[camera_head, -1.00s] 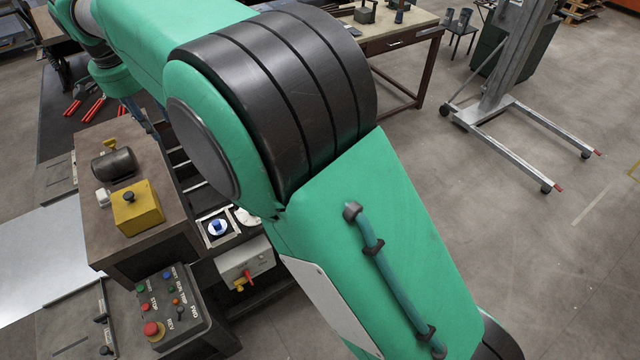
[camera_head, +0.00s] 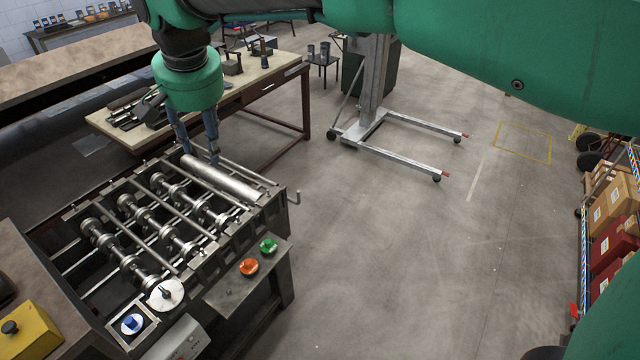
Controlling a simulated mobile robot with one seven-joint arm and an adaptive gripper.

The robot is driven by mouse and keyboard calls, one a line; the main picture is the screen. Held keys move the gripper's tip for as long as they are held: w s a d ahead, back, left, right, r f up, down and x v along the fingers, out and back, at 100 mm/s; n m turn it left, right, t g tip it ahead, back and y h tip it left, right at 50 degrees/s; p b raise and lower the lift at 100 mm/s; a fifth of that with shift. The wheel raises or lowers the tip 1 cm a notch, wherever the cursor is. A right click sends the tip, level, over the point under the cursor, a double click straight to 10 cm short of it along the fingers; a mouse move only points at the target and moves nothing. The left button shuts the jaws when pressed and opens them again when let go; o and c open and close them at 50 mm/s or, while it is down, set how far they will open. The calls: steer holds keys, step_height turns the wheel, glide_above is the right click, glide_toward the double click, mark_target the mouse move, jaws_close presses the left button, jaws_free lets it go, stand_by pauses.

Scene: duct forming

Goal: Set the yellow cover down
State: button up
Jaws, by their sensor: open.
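The yellow cover (camera_head: 30,330), a boxy piece with a black knob on top, rests on the brown-topped cabinet (camera_head: 35,255) at the lower left. It is partly cut off by the picture's edge. My gripper (camera_head: 198,155) hangs pointing down over the far side of the roller machine (camera_head: 150,235), well away from the cover. Its two fingers are spread and nothing is seen between them. The fingertips are near a smooth metal roller (camera_head: 220,180); I cannot tell whether they touch it.
A green button (camera_head: 268,246) and an orange button (camera_head: 249,267) sit on the machine's front panel. A workbench with tools (camera_head: 270,70) stands behind. A wheeled metal lift (camera_head: 375,110) stands beyond. Boxes (camera_head: 608,215) are at the far right. The middle floor is clear.

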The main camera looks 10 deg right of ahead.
steer(key=s+d, duration=0.5)
steer(key=d, duration=0.8)
steer(key=s+d+f, duration=0.3)
steer(key=s+d, duration=0.3)
steer(key=s+d+f+t, duration=0.1)
steer(key=s+d+f, duration=0.2)
steer(key=s+d, duration=0.3)
steer(key=s+d+f+t+h, duration=0.1)
steer(key=s+d+f, duration=0.3)
steer(key=s+d, duration=0.2)
steer(key=shift+s+d, duration=0.35)
steer(key=shift+s, duration=0.05)
steer(key=shift+f, duration=0.1)
step_height(320, 180, down, 19)
steer(key=b, duration=1.9)
